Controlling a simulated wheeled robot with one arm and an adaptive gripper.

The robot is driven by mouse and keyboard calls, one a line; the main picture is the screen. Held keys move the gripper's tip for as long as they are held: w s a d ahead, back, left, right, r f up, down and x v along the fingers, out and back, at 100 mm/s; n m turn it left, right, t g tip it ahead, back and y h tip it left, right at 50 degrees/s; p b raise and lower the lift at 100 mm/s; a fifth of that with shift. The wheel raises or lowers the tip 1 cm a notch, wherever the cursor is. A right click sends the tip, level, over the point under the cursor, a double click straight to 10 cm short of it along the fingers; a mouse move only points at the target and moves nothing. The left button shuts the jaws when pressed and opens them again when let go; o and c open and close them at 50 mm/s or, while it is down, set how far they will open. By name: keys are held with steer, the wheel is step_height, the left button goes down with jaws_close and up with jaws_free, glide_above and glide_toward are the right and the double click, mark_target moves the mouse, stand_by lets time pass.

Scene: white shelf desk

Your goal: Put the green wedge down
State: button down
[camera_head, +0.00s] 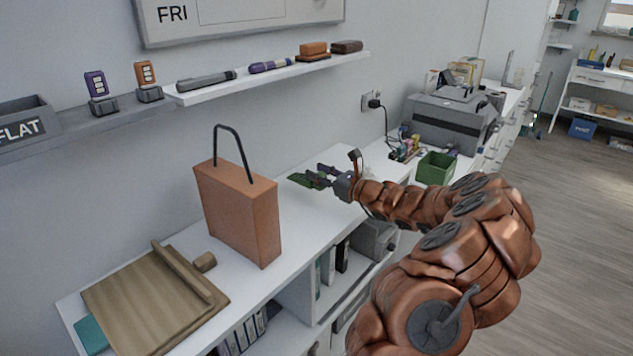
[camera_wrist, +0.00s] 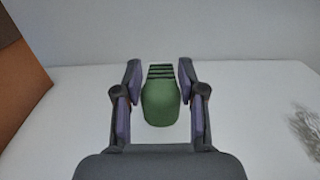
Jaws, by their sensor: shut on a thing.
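The green wedge (camera_wrist: 161,102) lies between the two fingers of my gripper (camera_wrist: 160,78) in the wrist view, with dark ridges across its far end. In the head view my gripper (camera_head: 318,176) is over the white desk top (camera_head: 284,233), to the right of the orange-brown box bag. The green wedge (camera_head: 299,180) shows at its fingertips there. My gripper is shut on the wedge. The wedge is at or just above the desk surface; I cannot tell whether it touches.
The orange-brown bag (camera_head: 240,212) with a black handle stands left of my gripper. A wooden board (camera_head: 150,300) lies at the front left. A green bin (camera_head: 435,168) and a grey printer (camera_head: 450,122) stand to the right. A wall shelf (camera_head: 270,80) runs above.

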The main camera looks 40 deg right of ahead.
steer(key=shift+w+d+f, duration=0.1)
steer(key=shift+w+d, duration=0.05)
steer(key=shift+w, duration=0.55)
steer(key=shift+w+f, duration=0.1)
steer(key=shift+f, duration=1.6)
steer(key=shift+f, duration=0.2)
steer(key=c, duration=0.7)
jaws_free()
steer(key=shift+r, duration=0.1)
